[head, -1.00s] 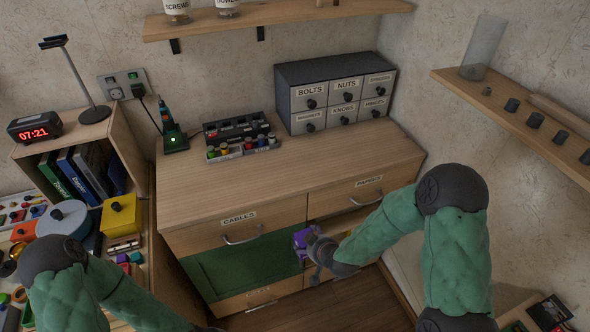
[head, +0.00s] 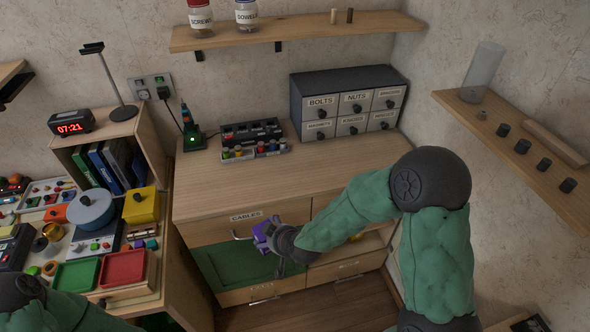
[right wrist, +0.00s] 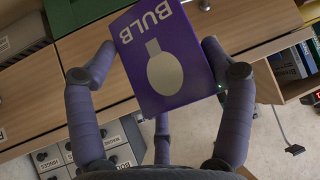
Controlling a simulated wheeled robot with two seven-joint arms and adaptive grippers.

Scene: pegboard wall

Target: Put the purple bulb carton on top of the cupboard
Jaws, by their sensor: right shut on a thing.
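The purple bulb carton (head: 261,234), with a pale bulb picture, is in my right gripper (head: 275,242). In the head view it is in front of the cupboard's drawers, below the level of the top. In the right wrist view the carton (right wrist: 165,60) sits between the fingers, its "BULB" lettering upside down. The wooden cupboard (head: 240,185) has a broad top with clear room at its front. Its drawer front marked "CABLES" is above a green panel. My right forearm hides part of the cupboard's right side. My left gripper is out of view.
A dark drawer unit (head: 350,101) stands at the back right of the cupboard top. A rack of small coloured items (head: 254,150) and a green-lit charger (head: 193,142) stand at the back left. A cluttered bench (head: 160,270) is at the left; a wall shelf (head: 300,30) hangs above.

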